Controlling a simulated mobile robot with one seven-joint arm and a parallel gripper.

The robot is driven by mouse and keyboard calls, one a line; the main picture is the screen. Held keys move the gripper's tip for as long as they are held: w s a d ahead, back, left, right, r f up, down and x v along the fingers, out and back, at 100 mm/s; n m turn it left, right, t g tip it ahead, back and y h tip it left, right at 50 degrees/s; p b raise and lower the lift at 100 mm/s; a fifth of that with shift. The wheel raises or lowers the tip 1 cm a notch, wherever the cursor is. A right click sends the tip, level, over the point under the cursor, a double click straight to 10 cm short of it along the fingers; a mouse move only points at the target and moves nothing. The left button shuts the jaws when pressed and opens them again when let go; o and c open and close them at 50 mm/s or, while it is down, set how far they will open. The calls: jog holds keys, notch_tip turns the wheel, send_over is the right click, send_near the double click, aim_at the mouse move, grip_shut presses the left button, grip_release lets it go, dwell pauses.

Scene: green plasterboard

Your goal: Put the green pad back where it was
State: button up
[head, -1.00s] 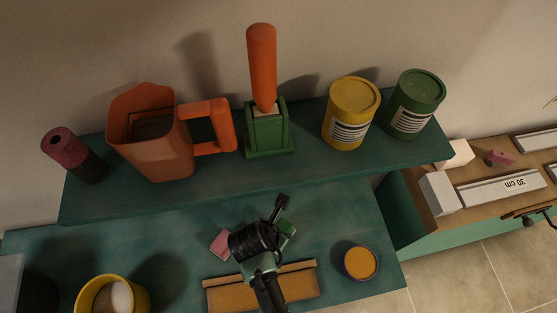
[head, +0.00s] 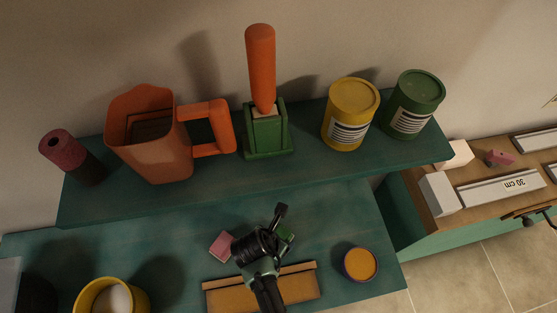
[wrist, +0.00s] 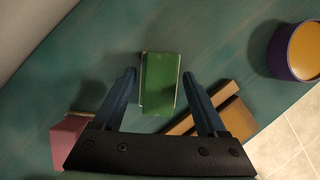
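The green pad (wrist: 160,84) is a small block lying on the teal lower bench (wrist: 100,45). In the wrist view it sits between the two blue fingers of my gripper (wrist: 159,77), with a gap on each side. My gripper is open and empty. In the head view my gripper (head: 281,220) and wrist cover most of the green pad (head: 288,233), and only a corner shows. I cannot tell how high the fingertips are above the bench.
A pink block (head: 222,245) lies left of my gripper. A tan wooden piece (head: 220,293) lies in front, and a purple tin with an orange top (head: 361,264) stands right. A shelf (head: 310,168) behind holds an orange jug (head: 150,145), a green holder (head: 267,138) and cans.

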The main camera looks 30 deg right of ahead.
jog(key=v, duration=1.2)
jog(key=shift+r+p, duration=0.15)
jog(key=shift+p, duration=0.2)
